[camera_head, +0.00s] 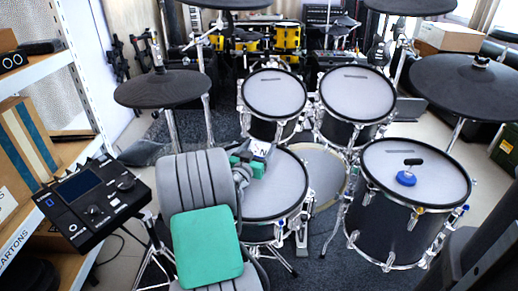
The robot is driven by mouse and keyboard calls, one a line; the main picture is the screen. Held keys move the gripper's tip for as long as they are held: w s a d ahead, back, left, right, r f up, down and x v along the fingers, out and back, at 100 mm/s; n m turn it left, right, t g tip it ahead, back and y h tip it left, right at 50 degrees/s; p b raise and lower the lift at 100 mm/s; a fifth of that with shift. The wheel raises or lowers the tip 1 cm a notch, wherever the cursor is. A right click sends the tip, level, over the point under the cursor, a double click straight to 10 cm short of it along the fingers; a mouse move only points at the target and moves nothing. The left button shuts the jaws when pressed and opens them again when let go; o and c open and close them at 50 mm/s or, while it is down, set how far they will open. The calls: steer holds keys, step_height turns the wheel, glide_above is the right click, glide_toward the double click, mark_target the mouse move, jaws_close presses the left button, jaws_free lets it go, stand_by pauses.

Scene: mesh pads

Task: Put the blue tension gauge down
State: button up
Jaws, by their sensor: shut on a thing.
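My gripper (252,160), with green parts, is low over the left rim of the front snare drum (285,193). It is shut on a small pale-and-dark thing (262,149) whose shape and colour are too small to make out. A round blue thing with a black T-shaped top (406,179) rests on the white head of the large right drum (440,175), well apart from my gripper. It is the only clearly blue gauge-like thing in view. I cannot tell whether the held thing touches the snare head.
Two toms (274,93) (356,92) stand behind the snare. Black cymbal pads hang at left (160,90) and right (465,90). A black drum module (90,205) is at the left, beside shelves (45,75). The snare's right side is bare.

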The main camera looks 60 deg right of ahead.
steer(key=shift+f+b, duration=0.35)
steer(key=shift+b, duration=0.1)
steer(key=o, duration=2)
steer(key=shift+a+f, duration=0.1)
steer(key=shift+f, duration=0.1)
steer(key=shift+o, duration=0.2)
steer(key=shift+r, duration=0.15)
steer(key=a, duration=0.2)
steer(key=a+p, duration=0.1)
steer(key=a, duration=0.2)
steer(key=a+r+p, duration=0.1)
steer(key=a, duration=0.1)
steer(key=shift+s+a+r, duration=0.1)
steer(key=shift+s+a, duration=0.05)
steer(key=shift+s, duration=0.15)
